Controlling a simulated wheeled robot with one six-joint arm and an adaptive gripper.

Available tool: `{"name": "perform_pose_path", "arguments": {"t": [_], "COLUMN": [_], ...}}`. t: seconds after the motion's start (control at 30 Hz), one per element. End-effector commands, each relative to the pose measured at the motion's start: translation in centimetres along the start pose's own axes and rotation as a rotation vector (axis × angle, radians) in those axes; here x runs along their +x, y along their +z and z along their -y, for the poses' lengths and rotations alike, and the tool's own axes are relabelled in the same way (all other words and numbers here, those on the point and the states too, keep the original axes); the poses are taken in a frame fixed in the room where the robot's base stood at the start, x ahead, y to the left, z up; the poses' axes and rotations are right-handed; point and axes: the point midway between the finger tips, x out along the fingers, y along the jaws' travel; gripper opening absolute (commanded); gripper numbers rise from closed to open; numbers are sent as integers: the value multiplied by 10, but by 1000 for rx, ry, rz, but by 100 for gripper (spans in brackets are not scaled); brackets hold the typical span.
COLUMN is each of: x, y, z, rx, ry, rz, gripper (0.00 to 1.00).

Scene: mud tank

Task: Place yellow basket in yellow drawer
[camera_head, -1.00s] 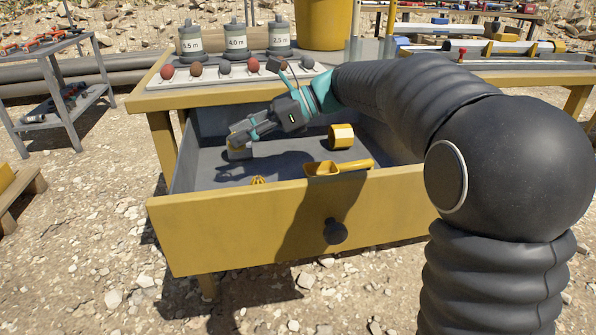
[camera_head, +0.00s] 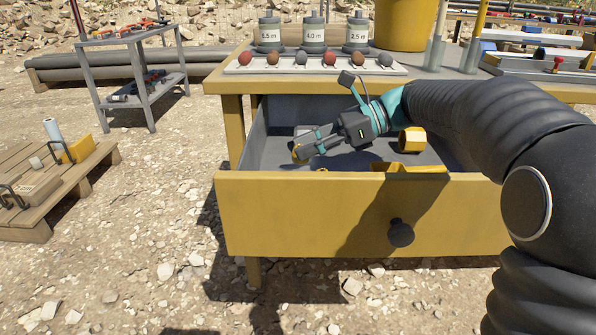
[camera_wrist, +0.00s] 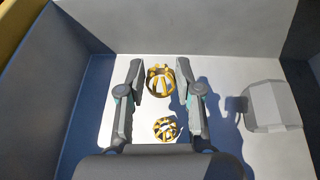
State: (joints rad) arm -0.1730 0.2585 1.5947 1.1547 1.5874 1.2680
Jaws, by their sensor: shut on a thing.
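A yellow, open-ribbed basket (camera_wrist: 160,82) sits between my fingertips in the wrist view. My gripper (camera_wrist: 161,78) is shut on it, inside the open yellow drawer. In the head view my gripper (camera_head: 298,152) points left and down into the drawer, with a bit of yellow at its tips. The yellow drawer (camera_head: 300,215) is pulled out, with a dark round knob on its front. A second ribbed yellow piece (camera_wrist: 165,129) shows on the pale floor in the wrist view; the drawer's front panel hides that area in the head view.
A yellow cylinder (camera_head: 411,140) and a yellow scoop-like piece (camera_head: 405,168) are in the drawer's right part. A grey block (camera_wrist: 271,107) is beside my gripper. The tabletop above holds weights (camera_head: 313,35) and a tray of balls (camera_head: 330,65). A pallet (camera_head: 40,195) stands left.

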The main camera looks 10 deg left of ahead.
Motion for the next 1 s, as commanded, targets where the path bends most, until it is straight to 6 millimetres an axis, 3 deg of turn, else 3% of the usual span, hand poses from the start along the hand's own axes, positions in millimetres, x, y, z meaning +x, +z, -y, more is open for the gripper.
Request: {"name": "perform_pose_path", "arguments": {"t": [0.1,0.2,0.37,0.6,1.0], "x": [20,27,32,44,46], "y": [-4,-5,-11,-40,-44], "z": [5,7,8,8,9], "rx": [-1,0,1,1,1], "ry": [2,0,-1,0,-1], "rz": [0,0,0,0,0], "gripper": [20,20,20,20,20]}}
